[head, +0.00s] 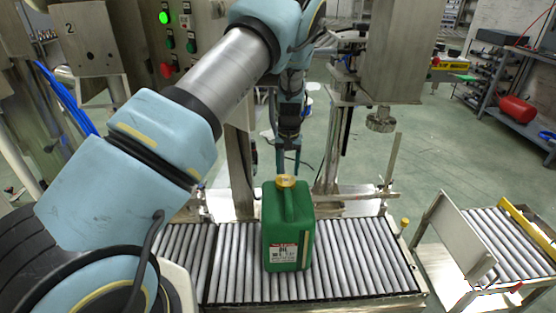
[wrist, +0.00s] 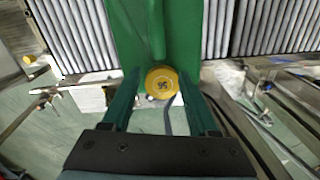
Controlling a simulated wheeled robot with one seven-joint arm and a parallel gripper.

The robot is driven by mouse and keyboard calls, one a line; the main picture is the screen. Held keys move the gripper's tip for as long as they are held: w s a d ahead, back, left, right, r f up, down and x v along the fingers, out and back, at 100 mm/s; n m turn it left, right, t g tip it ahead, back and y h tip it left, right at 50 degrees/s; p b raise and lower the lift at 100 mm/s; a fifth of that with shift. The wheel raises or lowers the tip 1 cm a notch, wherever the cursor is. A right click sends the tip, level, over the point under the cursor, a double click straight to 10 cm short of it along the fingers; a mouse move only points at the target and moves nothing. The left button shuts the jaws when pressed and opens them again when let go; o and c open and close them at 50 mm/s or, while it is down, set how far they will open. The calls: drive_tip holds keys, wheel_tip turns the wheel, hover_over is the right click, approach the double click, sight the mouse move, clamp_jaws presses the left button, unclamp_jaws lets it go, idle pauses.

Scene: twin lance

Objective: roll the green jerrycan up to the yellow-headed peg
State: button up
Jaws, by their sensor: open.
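The green jerrycan (head: 287,228) stands upright on the roller conveyor (head: 350,260), with a yellow cap (head: 286,181) and a white-and-red label. The yellow-headed peg (head: 404,224) stands at the conveyor's right end, some rollers away from the jerrycan. A yellow head at the left of the wrist view (wrist: 29,60) appears to be the same peg. My gripper (head: 288,170) is open and points down at the cap. In the wrist view its fingers (wrist: 158,90) lie on either side of the cap (wrist: 162,83), with gaps. I cannot tell how far the tips are above it.
The rollers between jerrycan and peg are clear. A steel machine frame (head: 330,190) stands behind the conveyor. A second roller section (head: 500,245) with an upright plate (head: 452,233) is to the right, past a floor gap. A control box (head: 180,35) is at the back left.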

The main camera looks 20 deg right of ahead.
sight(287, 190)
wheel_tip(287, 190, down, 10)
drive_tip(key=p, duration=0.3)
clamp_jaws()
idle(0.6)
idle(0.9)
